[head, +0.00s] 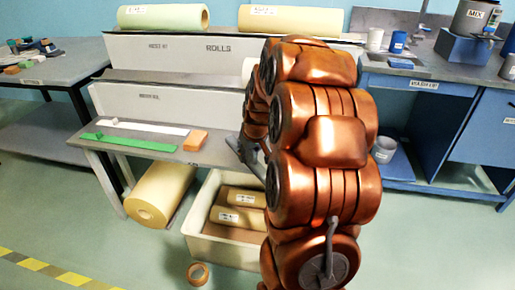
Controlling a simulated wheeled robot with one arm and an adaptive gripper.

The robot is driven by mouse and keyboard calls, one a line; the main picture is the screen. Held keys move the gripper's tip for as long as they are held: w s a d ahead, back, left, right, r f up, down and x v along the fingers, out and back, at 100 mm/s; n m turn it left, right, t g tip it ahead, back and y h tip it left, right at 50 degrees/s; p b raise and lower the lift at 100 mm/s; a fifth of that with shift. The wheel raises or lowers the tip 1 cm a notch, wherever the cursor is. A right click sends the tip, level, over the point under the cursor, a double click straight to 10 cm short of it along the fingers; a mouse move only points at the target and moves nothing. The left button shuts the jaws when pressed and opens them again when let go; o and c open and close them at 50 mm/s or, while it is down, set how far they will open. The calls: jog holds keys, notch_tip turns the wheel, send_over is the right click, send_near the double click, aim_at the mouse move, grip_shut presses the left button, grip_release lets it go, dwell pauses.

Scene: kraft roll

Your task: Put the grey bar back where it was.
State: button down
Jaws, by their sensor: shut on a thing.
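My copper-coloured arm stands in front of the bench and covers much of the middle of the view. My gripper (246,150) shows only in part, as dark grey pieces left of the arm, low over the right part of the bench top. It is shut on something. What it holds is mostly hidden, and I cannot clearly tell the grey bar from the gripper's own grey parts. The bench top (125,138) carries a white strip (150,128), a green strip (135,143) and an orange block (195,140).
A cream bin (205,235) with kraft rolls (236,218) stands under the bench, beside a large roll (160,194). A tape ring (198,273) lies on the floor. Rolls (163,17) top the rack. A blue wash-up counter (420,85) is right, a grey table (50,67) left.

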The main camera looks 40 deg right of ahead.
jog(key=w+d, duration=0.2)
jog(key=d, duration=0.1)
jog(key=w+d, duration=0.2)
jog(key=d, duration=0.1)
jog(key=w+d+f+b, duration=0.1)
jog(key=w+d, duration=0.1)
jog(key=d, duration=0.1)
jog(key=shift+w+d, duration=0.1)
jog(key=shift+w, duration=0.15)
jog(key=shift+f, duration=1.75)
jog(key=shift+f, duration=0.1)
jog(key=c, duration=0.7)
grip_release()
